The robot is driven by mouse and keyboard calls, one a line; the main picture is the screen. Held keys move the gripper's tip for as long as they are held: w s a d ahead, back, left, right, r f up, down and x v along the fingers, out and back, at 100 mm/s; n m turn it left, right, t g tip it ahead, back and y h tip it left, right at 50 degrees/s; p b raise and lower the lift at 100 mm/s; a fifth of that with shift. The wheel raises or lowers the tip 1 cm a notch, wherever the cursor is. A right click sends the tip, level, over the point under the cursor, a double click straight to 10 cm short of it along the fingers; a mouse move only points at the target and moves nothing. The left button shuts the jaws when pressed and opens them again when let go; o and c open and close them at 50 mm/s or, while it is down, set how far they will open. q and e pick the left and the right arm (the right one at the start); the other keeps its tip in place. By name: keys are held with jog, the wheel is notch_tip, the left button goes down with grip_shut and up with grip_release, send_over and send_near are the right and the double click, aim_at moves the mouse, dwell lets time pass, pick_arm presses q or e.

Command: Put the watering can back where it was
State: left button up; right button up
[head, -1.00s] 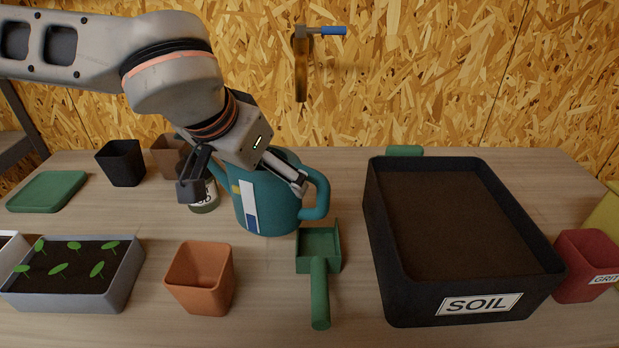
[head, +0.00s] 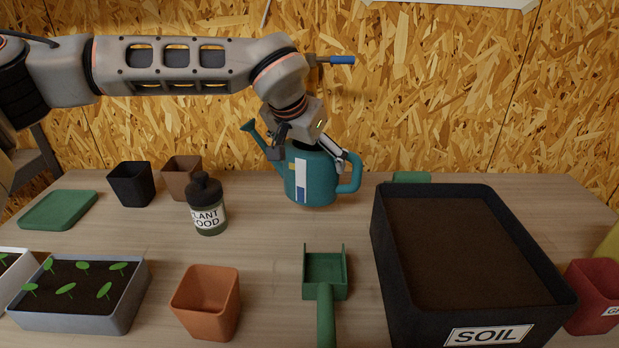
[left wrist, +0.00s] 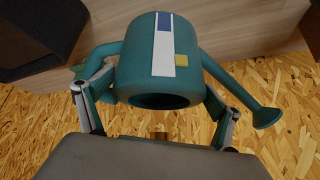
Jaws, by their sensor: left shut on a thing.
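The watering can (head: 318,180) is teal with a white, blue and yellow label. It is upright at the back of the bench, spout to the left and handle to the right. My left gripper (head: 310,152) is shut on it from above, with one finger on each side of its body. In the left wrist view the can (left wrist: 165,65) sits between the two fingers, its dark opening facing the camera. I cannot tell whether its base touches the bench. My right gripper is not in view.
The plant food bottle (head: 207,207) stands left of the can. The green scoop (head: 325,285) lies in front, and the black soil tub (head: 390,250) is to the right. An orange pot (head: 207,302) and seedling tray (head: 125,305) are at front left. The chipboard wall (head: 440,90) is close behind.

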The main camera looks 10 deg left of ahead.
aim_at(301, 162)
pick_arm(q)
jog(key=shift+f, duration=2.85)
jog(key=shift+f, duration=0.1)
jog(key=o, duration=1.3)
jog(key=shift+s+f, duration=0.1)
jog(key=v, duration=1.1)
jog(key=shift+r+p, duration=0.3)
jog(key=shift+s+a+r, duration=0.1)
jog(key=shift+s+r, duration=0.15)
jog(key=shift+s, duration=0.05)
jog(key=shift+s+f, duration=0.1)
